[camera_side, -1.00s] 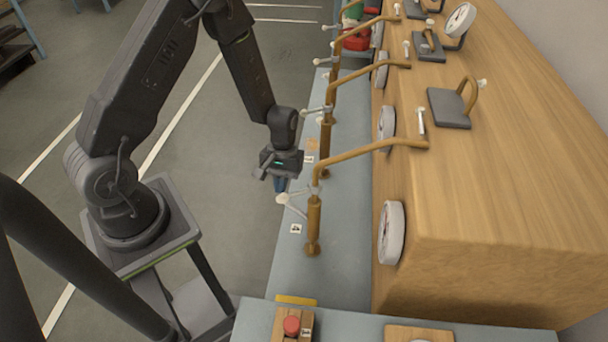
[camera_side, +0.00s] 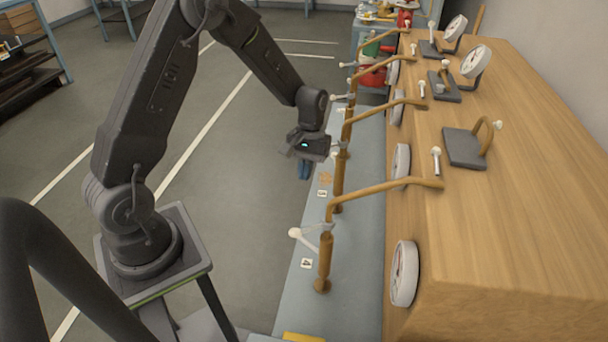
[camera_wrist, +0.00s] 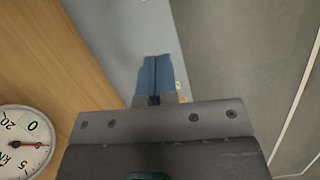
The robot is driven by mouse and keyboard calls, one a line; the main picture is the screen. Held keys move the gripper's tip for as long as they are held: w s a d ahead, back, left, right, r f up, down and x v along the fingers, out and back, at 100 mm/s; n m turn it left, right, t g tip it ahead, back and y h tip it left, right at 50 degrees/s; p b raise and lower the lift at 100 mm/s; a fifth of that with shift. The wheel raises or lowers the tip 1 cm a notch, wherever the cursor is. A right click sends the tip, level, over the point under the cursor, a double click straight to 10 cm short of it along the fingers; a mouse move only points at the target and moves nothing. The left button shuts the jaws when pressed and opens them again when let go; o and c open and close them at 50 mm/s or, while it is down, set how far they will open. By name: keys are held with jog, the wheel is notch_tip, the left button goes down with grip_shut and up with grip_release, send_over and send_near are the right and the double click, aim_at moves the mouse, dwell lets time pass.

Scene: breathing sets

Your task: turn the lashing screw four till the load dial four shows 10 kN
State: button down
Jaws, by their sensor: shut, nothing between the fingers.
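Lashing screw four (camera_side: 324,262) is the nearest brown upright post, by the card marked 4 (camera_side: 306,263). Its grey lever with a white ball end (camera_side: 295,232) points left. A bent brown rod runs from its top to the wooden load. Load dial four (camera_side: 404,273), the nearest white round dial on the load's side, is edge-on and unreadable in the side view. My gripper (camera_side: 304,170) is shut and empty, beyond lever four, near the third post. Its blue fingers (camera_wrist: 157,78) show in the wrist view. A dial (camera_wrist: 25,143) there has its red needle between 0 and 5; I cannot tell which dial.
More posts with levers and rods stand in a row behind, such as the third post (camera_side: 339,175). The large wooden load (camera_side: 510,220) fills the right, with dials along its side. The floor left of the blue-grey strip (camera_side: 345,300) is open.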

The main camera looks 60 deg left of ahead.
aim_at(310, 244)
jog(key=s+d+f, duration=0.2)
jog(key=f, duration=0.3)
jog(key=s+d+f+m, duration=0.1)
jog(key=s+f, duration=0.1)
jog(key=f, duration=0.3)
jog(key=shift+s+d+f, duration=0.15)
jog(key=shift+s+d, duration=0.15)
jog(key=shift+d, duration=0.05)
jog(key=shift+s+n, duration=0.6)
jog(key=shift+s, duration=0.1)
jog(key=shift+w, duration=0.1)
